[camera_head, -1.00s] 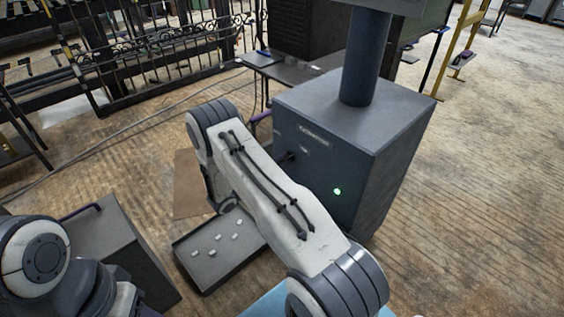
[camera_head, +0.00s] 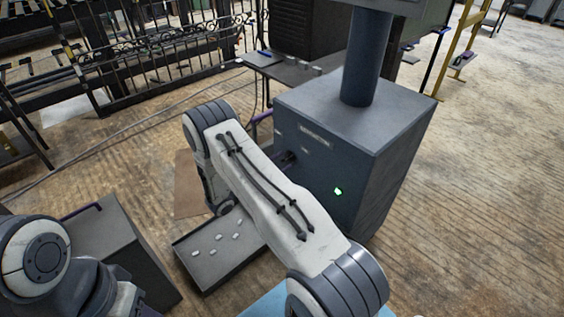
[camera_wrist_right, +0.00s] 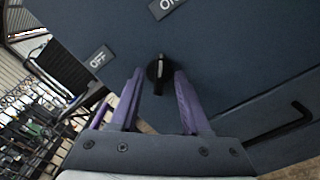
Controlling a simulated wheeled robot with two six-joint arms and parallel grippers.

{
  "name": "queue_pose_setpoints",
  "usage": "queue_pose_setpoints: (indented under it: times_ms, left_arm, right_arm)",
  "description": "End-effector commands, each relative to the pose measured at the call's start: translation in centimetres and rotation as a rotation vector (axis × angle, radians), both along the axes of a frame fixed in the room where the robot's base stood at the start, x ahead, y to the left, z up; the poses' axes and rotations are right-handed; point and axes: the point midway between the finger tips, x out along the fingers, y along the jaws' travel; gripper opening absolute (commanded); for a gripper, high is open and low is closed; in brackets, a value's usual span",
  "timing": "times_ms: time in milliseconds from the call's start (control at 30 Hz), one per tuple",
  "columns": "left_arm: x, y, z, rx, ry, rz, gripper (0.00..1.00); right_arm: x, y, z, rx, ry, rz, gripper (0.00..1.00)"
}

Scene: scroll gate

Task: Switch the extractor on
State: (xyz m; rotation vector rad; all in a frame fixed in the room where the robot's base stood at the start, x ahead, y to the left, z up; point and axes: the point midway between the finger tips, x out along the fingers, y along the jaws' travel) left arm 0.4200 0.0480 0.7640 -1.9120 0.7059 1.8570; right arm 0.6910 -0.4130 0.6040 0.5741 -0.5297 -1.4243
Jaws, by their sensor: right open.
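The extractor is a blue-grey box (camera_head: 390,140) with a thick column on top and a lit green light (camera_head: 338,191) on its front face. In the right wrist view, its front panel (camera_wrist_right: 240,60) carries a black knob (camera_wrist_right: 158,72) with a pale mark, an OFF label (camera_wrist_right: 98,60) to the left and a partly cut-off ON label (camera_wrist_right: 165,6) above. My right gripper (camera_wrist_right: 159,80) is open, its purple fingers on either side of the knob. Contact with the knob cannot be told. In the head view my right forearm hides part of the panel.
A low grey tray (camera_head: 205,270) with several small pale pieces lies below my right arm. A grey box (camera_head: 115,245) stands at the lower left. A dark table (camera_head: 285,68) and ornate metal gates (camera_head: 160,55) are behind. Wooden floor is clear at right.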

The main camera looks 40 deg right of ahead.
Motion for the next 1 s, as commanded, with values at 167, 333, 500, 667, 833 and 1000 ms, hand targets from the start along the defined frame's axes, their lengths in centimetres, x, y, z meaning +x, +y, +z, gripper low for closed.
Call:
queue_pose_setpoints:
  times_ms: [167, 333, 500, 667, 833, 1000]
  left_arm:
    - [0.0, 0.0, 0.4, 0.0, 0.0, 0.0, 0.5]
    - [0.0, 0.0, 0.7, 0.0, 0.0, 0.0, 0.5]
    - [0.0, 0.0, 0.8, 0.0, 0.0, 0.0, 0.5]
    - [0.0, 0.0, 0.9, 0.0, 0.0, 0.0, 0.5]
    - [0.0, 0.0, 0.8, 0.0, 0.0, 0.0, 0.5]
    - [0.0, 0.0, 0.8, 0.0, 0.0, 0.0, 0.5]
  right_arm:
    - [-0.2, 3.5, 0.1, 0.0, 0.001, 0.006, 0.47]
    - [-0.4, 6.8, 0.1, -0.001, 0.0, 0.006, 0.47]
    - [-0.6, 9.0, 0.0, -0.001, 0.001, 0.004, 0.47]
    - [-0.7, 9.7, 0.0, 0.001, 0.001, 0.002, 0.47]
    - [-0.8, 9.7, 0.0, 0.0, 0.001, 0.001, 0.47]
    - [-0.8, 9.7, 0.0, 0.0, 0.001, 0.001, 0.47]
